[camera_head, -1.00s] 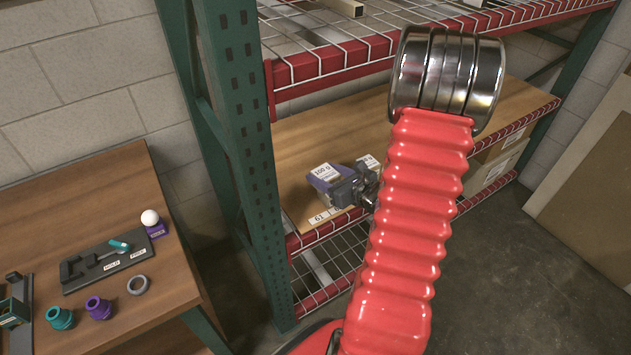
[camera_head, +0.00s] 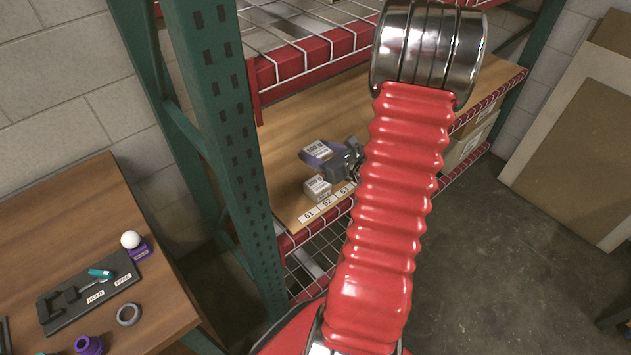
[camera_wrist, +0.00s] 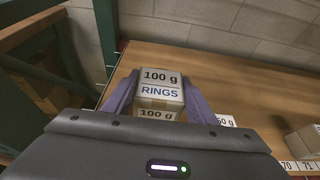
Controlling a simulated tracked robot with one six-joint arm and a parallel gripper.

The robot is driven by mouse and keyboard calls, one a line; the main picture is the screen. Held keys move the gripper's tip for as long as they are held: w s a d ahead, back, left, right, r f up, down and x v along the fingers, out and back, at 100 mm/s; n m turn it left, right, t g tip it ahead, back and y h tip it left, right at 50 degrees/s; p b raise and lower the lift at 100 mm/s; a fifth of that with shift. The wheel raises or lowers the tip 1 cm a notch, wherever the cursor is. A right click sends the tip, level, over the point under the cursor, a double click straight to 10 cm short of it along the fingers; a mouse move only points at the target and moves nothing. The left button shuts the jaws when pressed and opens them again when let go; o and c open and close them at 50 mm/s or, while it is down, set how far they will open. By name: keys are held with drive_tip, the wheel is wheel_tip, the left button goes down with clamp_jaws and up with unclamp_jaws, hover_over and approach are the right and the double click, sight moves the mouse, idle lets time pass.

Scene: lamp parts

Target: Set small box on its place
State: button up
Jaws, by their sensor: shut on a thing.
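A small box (camera_wrist: 160,84) labelled "100 g RINGS" sits between the purple fingers of my gripper (camera_head: 322,153). The gripper is shut on it.
A "50 g" label (camera_wrist: 226,121) shows right of the fingers, partly hidden. Another carton (camera_wrist: 304,139) stands farther right by labels 70 and 71. A green rack upright (camera_head: 222,120) rises on the left. The wire shelf above (camera_head: 300,55) limits height.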

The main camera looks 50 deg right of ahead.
hover_over(317, 184)
drive_tip(key=shift+d+f, duration=0.1)
drive_tip(key=shift+f, duration=2.7)
drive_tip(key=shift+f, duration=2.1)
drive_tip(key=shift+f, duration=0.1)
drive_tip(key=o, duration=1.1)
